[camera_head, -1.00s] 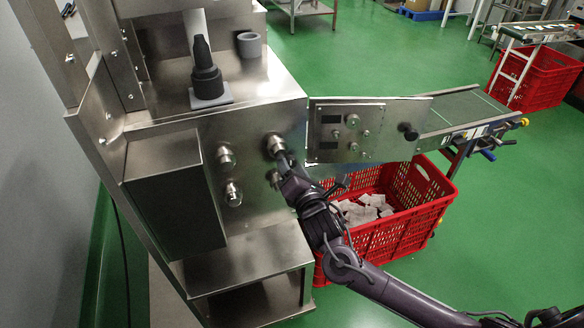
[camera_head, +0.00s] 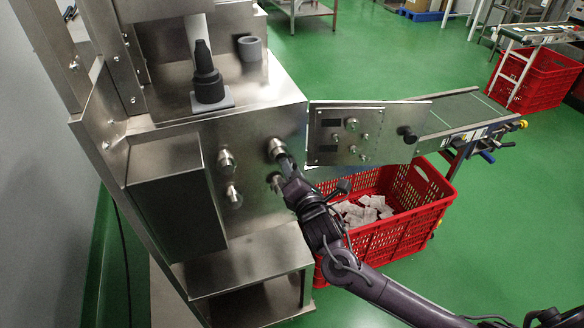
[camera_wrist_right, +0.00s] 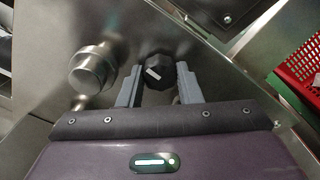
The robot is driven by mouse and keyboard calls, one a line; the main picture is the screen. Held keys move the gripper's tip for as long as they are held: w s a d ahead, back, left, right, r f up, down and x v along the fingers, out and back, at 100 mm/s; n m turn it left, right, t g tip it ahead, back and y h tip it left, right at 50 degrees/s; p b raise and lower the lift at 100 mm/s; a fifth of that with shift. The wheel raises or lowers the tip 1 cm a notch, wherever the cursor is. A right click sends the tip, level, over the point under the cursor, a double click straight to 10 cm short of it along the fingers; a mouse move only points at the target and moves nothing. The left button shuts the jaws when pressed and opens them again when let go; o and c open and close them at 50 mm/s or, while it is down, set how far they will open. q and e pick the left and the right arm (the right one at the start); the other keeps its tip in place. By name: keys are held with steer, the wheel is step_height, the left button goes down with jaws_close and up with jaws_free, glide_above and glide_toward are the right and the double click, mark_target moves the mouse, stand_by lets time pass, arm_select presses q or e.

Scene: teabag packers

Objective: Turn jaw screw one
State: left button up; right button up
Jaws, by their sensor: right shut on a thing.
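In the right wrist view, the two grey fingers of the right gripper (camera_wrist_right: 158,86) stand on either side of a dark faceted screw head (camera_wrist_right: 160,70) with a white mark. The gripper is shut on this head. The fingers and hand hide part of the knob in the head view. A large silver knob (camera_wrist_right: 92,68) stands left of the fingers in the wrist view. My left gripper is not in view.
A hinged control panel (camera_head: 385,117) stands out to the right. A red crate (camera_head: 405,235) with white packets is below it.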

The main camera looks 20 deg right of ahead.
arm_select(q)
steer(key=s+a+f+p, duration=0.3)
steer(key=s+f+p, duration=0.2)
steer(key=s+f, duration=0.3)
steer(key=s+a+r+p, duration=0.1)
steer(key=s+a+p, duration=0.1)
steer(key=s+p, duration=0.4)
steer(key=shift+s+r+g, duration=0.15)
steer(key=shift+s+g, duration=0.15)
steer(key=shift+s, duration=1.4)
arm_select(e)
steer(key=shift+f+m, duration=0.1)
steer(key=shift+m, duration=16.3)
steer(key=shift+m, duration=0.3)
steer(key=o, duration=1)
steer(key=shift+c, duration=0.2)
